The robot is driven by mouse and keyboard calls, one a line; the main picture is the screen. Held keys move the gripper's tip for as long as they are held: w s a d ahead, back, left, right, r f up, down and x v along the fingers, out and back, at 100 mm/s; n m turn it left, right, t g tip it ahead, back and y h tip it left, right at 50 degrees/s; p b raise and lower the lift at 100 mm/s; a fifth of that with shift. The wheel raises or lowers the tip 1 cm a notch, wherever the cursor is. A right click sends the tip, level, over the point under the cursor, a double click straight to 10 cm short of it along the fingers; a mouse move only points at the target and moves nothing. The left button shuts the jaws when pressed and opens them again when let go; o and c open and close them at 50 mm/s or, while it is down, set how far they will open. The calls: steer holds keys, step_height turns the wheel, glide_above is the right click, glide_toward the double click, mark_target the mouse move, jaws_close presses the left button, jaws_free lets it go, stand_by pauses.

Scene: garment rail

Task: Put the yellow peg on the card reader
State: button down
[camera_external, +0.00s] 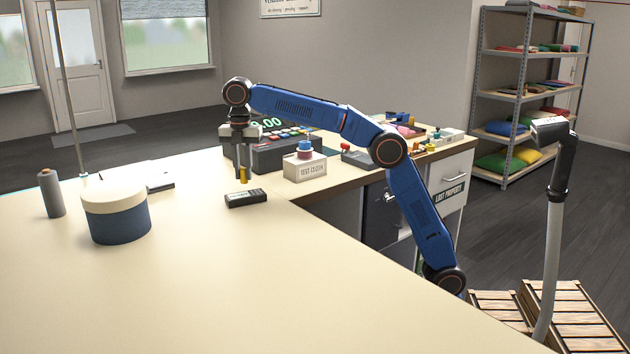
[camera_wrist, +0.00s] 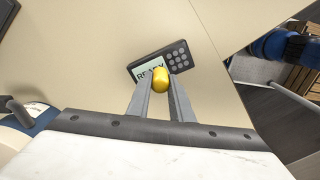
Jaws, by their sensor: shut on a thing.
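The yellow peg (camera_external: 244,174) is held between the fingertips of my gripper (camera_external: 242,176), which points down. The peg also shows in the wrist view (camera_wrist: 161,79), between the two grey fingers (camera_wrist: 161,86). The card reader (camera_external: 246,198) is a small dark box lying flat on the counter, just below the peg. In the external view a gap shows between peg and reader. In the wrist view the card reader (camera_wrist: 149,62) has a pale screen with lettering and a keypad. The peg and fingertips cover part of its near edge.
A white box (camera_external: 305,168) with a blue and red item on top and a dark cash register (camera_external: 285,152) stand behind the reader. A round blue tin with a cream lid (camera_external: 115,215) and a grey cylinder (camera_external: 51,194) stand left. The counter's front is clear.

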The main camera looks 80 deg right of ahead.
mark_target(244, 183)
steer(key=shift+f, duration=1.9)
steer(key=shift+f, duration=0.15)
steer(key=c, duration=1.6)
jaws_free()
step_height(244, 183, up, 8)
steer(key=shift+f, duration=0.25)
steer(key=shift+r, duration=0.15)
steer(key=shift+s, duration=0.1)
